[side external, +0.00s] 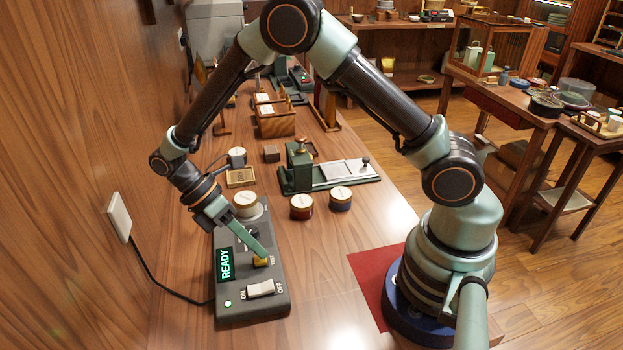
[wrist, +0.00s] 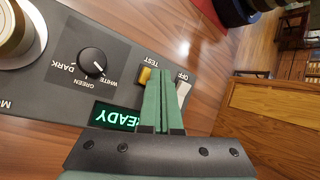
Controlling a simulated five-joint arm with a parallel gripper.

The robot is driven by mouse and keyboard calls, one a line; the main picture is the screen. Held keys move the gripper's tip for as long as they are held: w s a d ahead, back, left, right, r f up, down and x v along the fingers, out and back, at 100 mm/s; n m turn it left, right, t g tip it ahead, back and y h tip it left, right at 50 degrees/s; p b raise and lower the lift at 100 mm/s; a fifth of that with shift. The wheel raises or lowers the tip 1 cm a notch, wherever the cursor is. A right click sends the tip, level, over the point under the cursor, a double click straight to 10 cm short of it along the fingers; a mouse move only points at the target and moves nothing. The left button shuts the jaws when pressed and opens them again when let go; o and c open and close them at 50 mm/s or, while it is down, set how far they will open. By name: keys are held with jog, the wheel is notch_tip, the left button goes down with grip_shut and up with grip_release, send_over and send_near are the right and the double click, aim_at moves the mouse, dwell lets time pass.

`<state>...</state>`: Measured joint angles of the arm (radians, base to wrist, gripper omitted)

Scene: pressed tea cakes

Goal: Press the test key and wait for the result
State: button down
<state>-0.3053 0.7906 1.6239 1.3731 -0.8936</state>
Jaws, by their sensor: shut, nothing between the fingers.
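The grey tester (side external: 235,310) lies on the wooden table against the wall side, its green display (side external: 225,265) reading READY. Its yellow test key (side external: 261,262) also shows in the wrist view (wrist: 145,75), under the label TEST. My gripper (side external: 265,252) is shut and empty, pointing down at the key. In the wrist view its fingertips (wrist: 161,74) appear just beside the key; I cannot tell whether they touch it. The white on/off switch (side external: 260,289) is near the front edge, and a small green light (side external: 228,303) is lit.
A dial (wrist: 92,62) marked GREEN, WHITE and DARK is on the tester. A round tin (side external: 246,205) sits at its far end. Two lidded tins (side external: 302,207) (side external: 341,199) and a green press (side external: 300,175) stand beyond. A black cable (side external: 160,285) runs to the wall.

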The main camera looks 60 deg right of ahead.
aim_at(256, 257)
jog(key=shift+f, duration=0.45)
dwell(0.6)
jog(key=shift+r, duration=0.95)
jog(key=shift+r, duration=0.1)
jog(key=shift+r, duration=2.4)
jog(key=shift+d+r, duration=0.1)
jog(key=shift+r, duration=0.1)
jog(key=s+d+r+m+t+y, duration=0.1)
jog(key=d+r+m+t, duration=0.4)
jog(key=r+m+t, duration=0.1)
jog(key=s+d+r+m+t+y, duration=0.1)
jog(key=s+d+r+m+t, duration=0.1)
jog(key=d+r+m+t, duration=0.2)
notch_tip(256, 257, up, 4)
jog(key=m+t, duration=0.2)
jog(key=m, duration=0.1)
jog(key=shift+d+m+t, duration=0.3)
jog(key=shift+d+m, duration=0.05)
jog(key=shift+m, duration=0.05)
